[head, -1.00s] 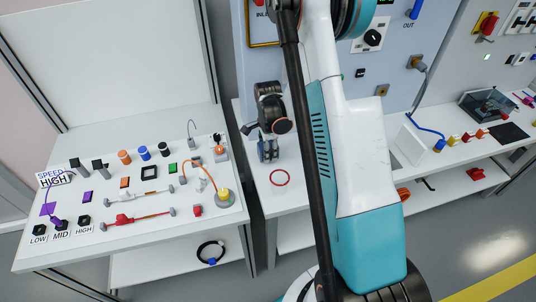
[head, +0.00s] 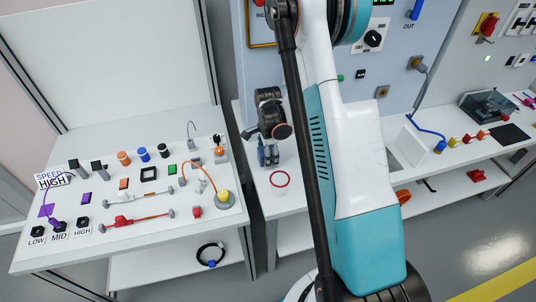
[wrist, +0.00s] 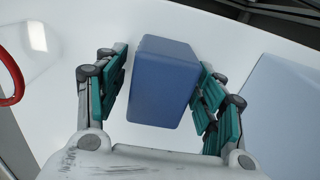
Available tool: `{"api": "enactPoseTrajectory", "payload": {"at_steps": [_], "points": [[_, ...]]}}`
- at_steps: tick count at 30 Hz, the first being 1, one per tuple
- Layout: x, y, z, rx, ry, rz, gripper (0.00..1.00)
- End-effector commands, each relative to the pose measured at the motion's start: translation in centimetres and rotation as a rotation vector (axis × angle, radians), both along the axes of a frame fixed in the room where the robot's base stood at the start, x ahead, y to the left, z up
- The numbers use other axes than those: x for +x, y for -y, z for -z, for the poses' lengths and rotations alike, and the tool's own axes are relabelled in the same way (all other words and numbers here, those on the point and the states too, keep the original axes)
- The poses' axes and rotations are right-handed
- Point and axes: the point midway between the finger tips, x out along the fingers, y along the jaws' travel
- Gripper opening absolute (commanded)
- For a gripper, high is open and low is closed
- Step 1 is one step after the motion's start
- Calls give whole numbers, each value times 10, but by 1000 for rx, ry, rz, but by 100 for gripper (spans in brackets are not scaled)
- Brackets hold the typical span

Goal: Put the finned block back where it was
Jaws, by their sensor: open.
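A plain blue block (wrist: 163,80) stands on the white surface between the fingers of my gripper (wrist: 163,98) in the wrist view. No fins show on the faces in view, so I cannot tell for sure that it is the finned block. My gripper is open, with teal-padded fingers on both sides of the block. The right fingers are very close to it, and a gap shows on the left. In the head view my gripper (head: 268,156) is low over the white counter, small and dark, and the block cannot be told apart there.
A bench (head: 120,240) with several coloured parts stands to the left. A grey-blue cabinet (head: 400,70) rises behind the counter.

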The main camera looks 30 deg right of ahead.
Motion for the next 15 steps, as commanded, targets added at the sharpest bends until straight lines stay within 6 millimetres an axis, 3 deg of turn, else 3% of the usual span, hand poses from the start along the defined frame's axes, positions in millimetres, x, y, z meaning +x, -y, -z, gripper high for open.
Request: {"api": "enactPoseTrajectory", "payload": {"at_steps": [5,15], "points": [[0,0,-25,0,0,0,63],[0,0,-94,0,0,0,63]]}}
